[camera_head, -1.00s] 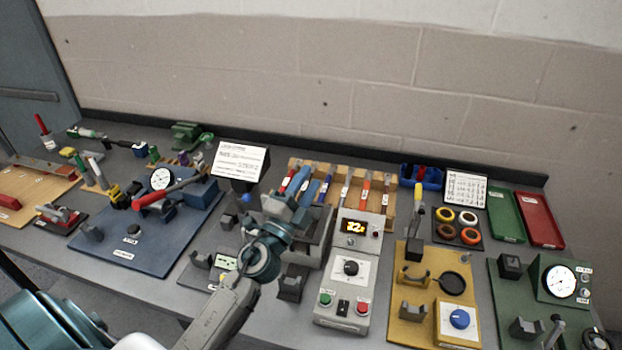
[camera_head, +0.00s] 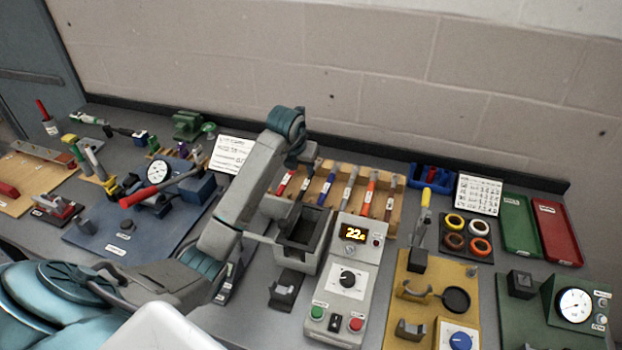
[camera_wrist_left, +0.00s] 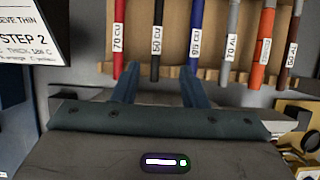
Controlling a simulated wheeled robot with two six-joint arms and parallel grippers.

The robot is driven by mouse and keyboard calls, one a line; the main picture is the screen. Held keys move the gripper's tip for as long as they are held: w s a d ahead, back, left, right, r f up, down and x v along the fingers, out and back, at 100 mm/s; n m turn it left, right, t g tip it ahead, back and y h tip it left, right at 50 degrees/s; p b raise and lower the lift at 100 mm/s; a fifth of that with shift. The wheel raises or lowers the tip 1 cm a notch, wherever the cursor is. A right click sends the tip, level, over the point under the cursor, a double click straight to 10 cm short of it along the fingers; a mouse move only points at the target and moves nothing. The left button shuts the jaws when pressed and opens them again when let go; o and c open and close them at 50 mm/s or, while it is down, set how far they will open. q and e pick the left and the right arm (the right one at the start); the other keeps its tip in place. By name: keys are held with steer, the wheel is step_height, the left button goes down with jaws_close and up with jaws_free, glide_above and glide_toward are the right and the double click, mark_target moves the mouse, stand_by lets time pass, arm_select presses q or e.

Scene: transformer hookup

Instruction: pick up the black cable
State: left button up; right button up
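The black cable (camera_wrist_left: 157,42) lies in the wooden rack (camera_wrist_left: 185,80) in the left wrist view, with a white label, between a red cable (camera_wrist_left: 121,38) and a blue cable (camera_wrist_left: 196,38). My left gripper (camera_wrist_left: 160,88) is open and empty, its two blue fingers apart and pointing toward the rack. The black cable lies ahead of the gap between them; no contact shows. In the head view my left gripper (camera_head: 302,158) is at the rack's left end, and the arm and hand hide part of that end. My right gripper is not in view.
Grey, orange (camera_head: 369,196) and brown-grey cables fill the rack's right side. A grey open-topped box (camera_head: 304,228) and a control unit with a lit display (camera_head: 353,233) stand in front. A sign (camera_head: 232,153) stands left of the rack; a blue bin (camera_head: 432,176) stands right.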

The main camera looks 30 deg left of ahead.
mark_target(305, 185)
arm_select(q)
steer(key=b+x, duration=0.4)
steer(key=x, duration=0.1)
steer(key=shift+s+a+f, duration=0.15)
steer(key=shift+w+f, duration=0.25)
steer(key=shift+f, duration=0.1)
steer(key=b+x, duration=0.4)
steer(key=shift+a+f, duration=0.15)
steer(key=shift+f, duration=0.15)
steer(key=shift+w+f, duration=0.1)
steer(key=shift+w, duration=0.1)
steer(key=shift+s, duration=0.1)
jaws_close()
